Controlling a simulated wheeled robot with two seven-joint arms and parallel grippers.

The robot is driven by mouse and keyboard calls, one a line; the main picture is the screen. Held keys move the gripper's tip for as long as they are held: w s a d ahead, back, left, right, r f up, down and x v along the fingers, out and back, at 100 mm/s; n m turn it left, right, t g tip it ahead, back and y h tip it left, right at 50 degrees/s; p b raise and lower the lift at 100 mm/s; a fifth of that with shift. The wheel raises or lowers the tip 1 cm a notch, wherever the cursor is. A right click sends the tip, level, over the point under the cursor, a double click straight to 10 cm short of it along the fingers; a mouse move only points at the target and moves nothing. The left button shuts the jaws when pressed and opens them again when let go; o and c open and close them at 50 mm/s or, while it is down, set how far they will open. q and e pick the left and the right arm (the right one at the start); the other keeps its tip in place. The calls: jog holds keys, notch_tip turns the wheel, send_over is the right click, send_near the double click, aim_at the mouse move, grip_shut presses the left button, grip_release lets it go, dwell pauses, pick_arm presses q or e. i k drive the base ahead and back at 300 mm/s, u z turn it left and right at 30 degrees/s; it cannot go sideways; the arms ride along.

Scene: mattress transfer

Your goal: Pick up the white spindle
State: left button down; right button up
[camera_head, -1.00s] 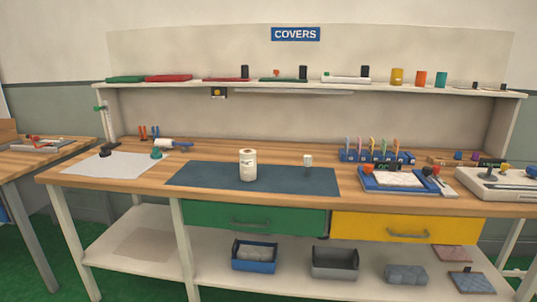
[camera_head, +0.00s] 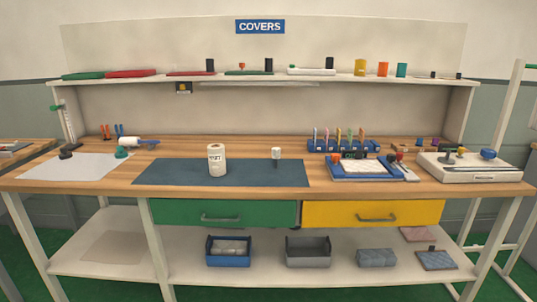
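A white cylinder (camera_head: 217,160) with dark lettering stands upright on the dark blue-grey mat (camera_head: 180,174) at the middle of the workbench. A smaller piece with a white top (camera_head: 276,151) and a darker lower part stands on the same mat to its right, apart from it. Which of the two is the spindle I cannot tell for sure. Neither of my grippers shows in the view, and nothing is touching either piece.
The wooden bench (camera_head: 400,187) holds a white sheet (camera_head: 66,166) at left, a blue rack (camera_head: 342,147) and blue tray (camera_head: 335,171) right of the mat, and a white device (camera_head: 470,171) at far right. A shelf (camera_head: 270,81) runs above. Open mat surrounds the cylinder.

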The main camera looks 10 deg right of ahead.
aim_at(276, 152)
jog(key=k, duration=1.3)
jog(key=z, duration=0.7)
jog(key=i, duration=2.2)
jog(key=u, duration=1.1)
